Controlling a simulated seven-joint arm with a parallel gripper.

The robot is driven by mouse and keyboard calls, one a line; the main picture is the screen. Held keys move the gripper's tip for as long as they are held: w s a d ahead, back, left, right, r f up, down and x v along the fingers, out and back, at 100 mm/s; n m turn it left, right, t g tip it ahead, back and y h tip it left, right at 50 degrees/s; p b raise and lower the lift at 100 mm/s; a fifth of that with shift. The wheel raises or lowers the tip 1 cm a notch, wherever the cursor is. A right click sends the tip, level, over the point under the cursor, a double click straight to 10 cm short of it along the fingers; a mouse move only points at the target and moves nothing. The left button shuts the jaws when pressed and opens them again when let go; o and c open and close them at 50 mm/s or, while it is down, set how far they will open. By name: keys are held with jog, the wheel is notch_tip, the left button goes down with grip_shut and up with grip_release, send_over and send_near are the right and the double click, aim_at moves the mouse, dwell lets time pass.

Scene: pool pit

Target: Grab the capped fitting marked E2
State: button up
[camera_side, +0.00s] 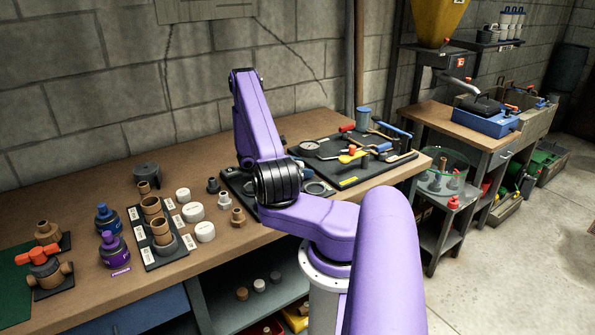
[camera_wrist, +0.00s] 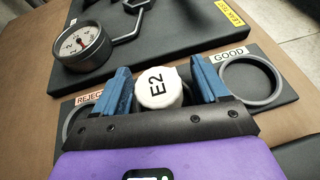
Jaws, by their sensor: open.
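The capped fitting marked E2 (camera_wrist: 158,88) shows its round white cap in the wrist view, with the black letters facing the camera. My gripper (camera_wrist: 160,72) is open, with one blue finger on each side of the cap. A dark gap shows on the right of the cap; whether the left finger touches it I cannot tell. The lower part of the fitting is hidden. In the side view my arm covers the fitting and the fingers.
A dark mat (camera_wrist: 284,79) carries a ring labelled GOOD (camera_wrist: 252,82) at right and a partly hidden REJECT ring at left. A gauge (camera_wrist: 82,46) on a black board stands close beyond. White caps (camera_side: 193,212) and brown fittings (camera_side: 162,232) stand left on the bench.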

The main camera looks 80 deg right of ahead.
jog(key=shift+s+d+f, duration=0.1)
jog(key=shift+s+d, duration=0.1)
jog(key=c, duration=1.1)
jog(key=shift+o, duration=0.2)
